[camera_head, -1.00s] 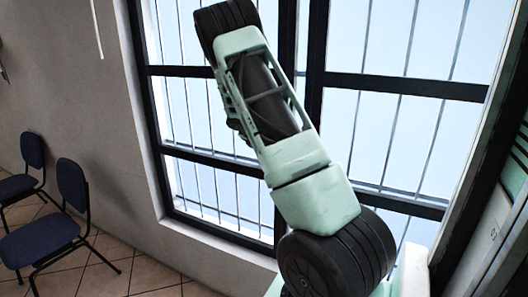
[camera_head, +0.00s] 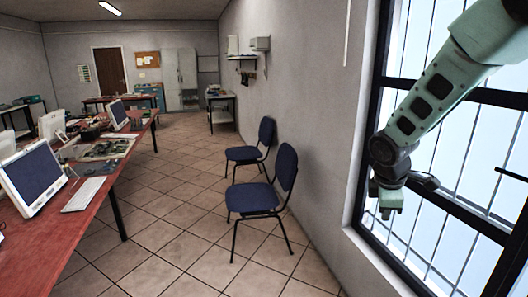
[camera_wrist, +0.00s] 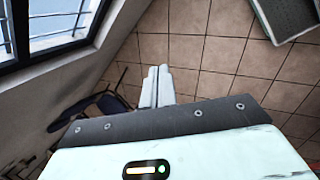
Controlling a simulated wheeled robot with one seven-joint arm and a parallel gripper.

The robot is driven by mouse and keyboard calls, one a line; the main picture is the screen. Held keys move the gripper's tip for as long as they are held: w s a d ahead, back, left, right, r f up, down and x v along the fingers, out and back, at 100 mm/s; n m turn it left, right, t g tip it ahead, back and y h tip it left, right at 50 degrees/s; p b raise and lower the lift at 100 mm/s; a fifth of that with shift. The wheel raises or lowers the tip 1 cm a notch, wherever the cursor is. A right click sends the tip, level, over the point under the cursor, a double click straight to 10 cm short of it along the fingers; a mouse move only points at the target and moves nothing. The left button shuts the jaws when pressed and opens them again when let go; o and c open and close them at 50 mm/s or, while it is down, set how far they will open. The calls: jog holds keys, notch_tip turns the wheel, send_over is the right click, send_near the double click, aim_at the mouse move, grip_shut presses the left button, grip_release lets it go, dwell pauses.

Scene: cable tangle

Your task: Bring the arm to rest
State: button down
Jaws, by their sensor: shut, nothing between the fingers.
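My arm (camera_head: 440,87) comes in from the upper right of the head view and slopes down to the left, in front of the window. My gripper (camera_head: 387,211) hangs at its lower end, pointing down, small in this view. In the wrist view my gripper (camera_wrist: 157,82) shows two pale fingers side by side, pressed together with nothing between them. Tiled floor lies below them, and the fingers touch nothing that I can see.
A barred window (camera_head: 450,150) is behind my arm. Two blue chairs (camera_head: 252,197) stand along the wall. A red-topped table (camera_head: 80,195) with monitors and a keyboard is at the left. Tiled floor (camera_head: 165,190) between them is clear. A grey-framed item (camera_wrist: 290,15) shows at the wrist view's upper right.

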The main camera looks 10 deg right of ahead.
jog(key=s+a+m+y+b, duration=0.1)
jog(key=s+a, duration=0.4)
jog(key=a, duration=0.4)
jog(key=s+a+m+y+b, duration=0.1)
jog(key=s+a, duration=0.3)
jog(key=a, duration=0.5)
jog(key=s+a+m+g, duration=0.1)
jog(key=s+a, duration=0.3)
jog(key=s, duration=0.5)
jog(key=s+a+f+m+g+y+b, duration=0.1)
jog(key=s+a, duration=0.4)
jog(key=s, duration=0.3)
jog(key=shift+s+a+f+y, duration=0.15)
jog(key=shift+s+f+y, duration=0.1)
jog(key=shift+s+y, duration=0.1)
